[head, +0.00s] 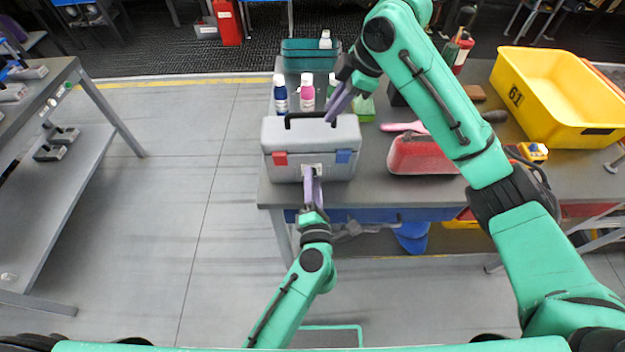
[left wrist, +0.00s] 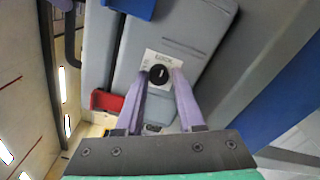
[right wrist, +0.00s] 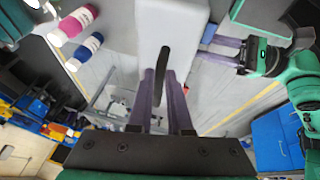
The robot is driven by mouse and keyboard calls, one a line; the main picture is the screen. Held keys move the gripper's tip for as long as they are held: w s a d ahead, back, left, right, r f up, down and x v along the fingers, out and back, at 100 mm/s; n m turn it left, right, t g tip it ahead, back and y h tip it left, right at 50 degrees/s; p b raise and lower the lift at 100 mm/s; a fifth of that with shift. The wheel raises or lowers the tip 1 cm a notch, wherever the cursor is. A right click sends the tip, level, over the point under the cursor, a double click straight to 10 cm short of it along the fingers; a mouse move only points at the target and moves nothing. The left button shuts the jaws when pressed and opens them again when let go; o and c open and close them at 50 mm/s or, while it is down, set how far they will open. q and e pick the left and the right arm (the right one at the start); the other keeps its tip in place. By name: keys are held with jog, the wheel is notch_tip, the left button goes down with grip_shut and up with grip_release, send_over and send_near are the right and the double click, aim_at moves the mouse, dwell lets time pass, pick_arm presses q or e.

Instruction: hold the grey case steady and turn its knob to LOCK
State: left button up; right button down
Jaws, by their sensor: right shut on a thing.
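The grey case (head: 283,166) stands upright near the table's front left corner, with a black handle (head: 290,121) on top and a red and a blue latch in front. My right gripper (head: 332,118) is shut on the handle, which also shows between its fingers in the right wrist view (right wrist: 164,60). The black round knob (left wrist: 158,75) sits on a white label plate on the case front; its white mark points roughly up the left wrist picture. The label's words are too small to read. My left gripper (head: 311,172) is open, its fingertips on either side of the knob.
Bottles, blue (head: 281,97) and pink (head: 307,92), stand behind the case, with a teal bin (head: 297,59) farther back. A red pouch-like thing (head: 415,157) lies to the right. A yellow tub (head: 545,85) sits far right.

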pick_arm(q)
jog(key=shift+o, duration=0.9)
jog(key=s, duration=1.2)
jog(key=shift+d, duration=0.25)
pick_arm(e)
jog(key=c, duration=0.8)
grip_release()
jog(key=shift+o, duration=0.2)
